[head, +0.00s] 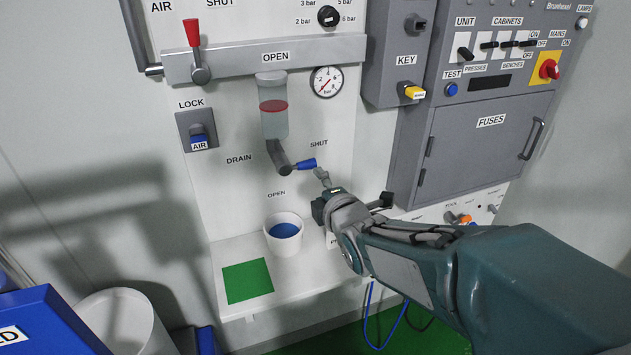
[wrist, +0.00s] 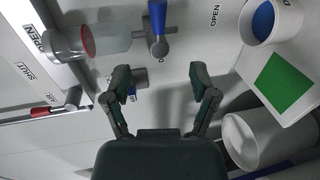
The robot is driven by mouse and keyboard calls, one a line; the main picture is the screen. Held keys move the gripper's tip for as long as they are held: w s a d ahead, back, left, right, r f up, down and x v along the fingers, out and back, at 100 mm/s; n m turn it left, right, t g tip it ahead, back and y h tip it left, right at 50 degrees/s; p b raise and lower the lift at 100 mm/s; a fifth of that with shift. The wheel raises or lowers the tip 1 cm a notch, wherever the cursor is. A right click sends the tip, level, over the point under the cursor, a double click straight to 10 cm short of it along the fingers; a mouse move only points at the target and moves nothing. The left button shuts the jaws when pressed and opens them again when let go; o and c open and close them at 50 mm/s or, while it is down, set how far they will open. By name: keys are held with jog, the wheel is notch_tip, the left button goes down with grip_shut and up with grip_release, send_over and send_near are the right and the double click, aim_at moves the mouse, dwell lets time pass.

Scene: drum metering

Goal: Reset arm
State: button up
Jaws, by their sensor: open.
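My gripper (head: 322,178) is in front of the white panel, just right of and below the drain valve's blue handle (head: 307,164) in the head view. In the wrist view its two fingers are spread apart, with nothing held between them (wrist: 160,84). The blue handle (wrist: 157,18) lies beyond the fingertips, with a visible gap. The clear bowl with a red ring (head: 273,118) hangs above the drain valve. In the head view the handle points right, below the SHUT label. My arm hides part of the panel's lower right.
A white cup with blue inside (head: 284,246) and a green square (head: 248,281) are on the white shelf. A white bin (head: 128,322) and a blue box (head: 45,325) stand at lower left. The grey fuse cabinet (head: 480,145) is at right. A red-handled lever (head: 192,35) points up.

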jog(key=shift+s, duration=0.1)
jog(key=s+d+f+m+g+h, duration=0.1)
jog(key=s+d+m+g, duration=0.3)
jog(key=s+m, duration=0.6)
jog(key=s+d+f+m+g+h, duration=0.1)
jog(key=s+d+m+g+h, duration=0.2)
jog(key=s+m, duration=0.8)
jog(key=s+d+g, duration=0.2)
jog(key=s+d, duration=0.1)
jog(key=shift+f+g, duration=0.25)
jog(key=shift+g, duration=0.05)
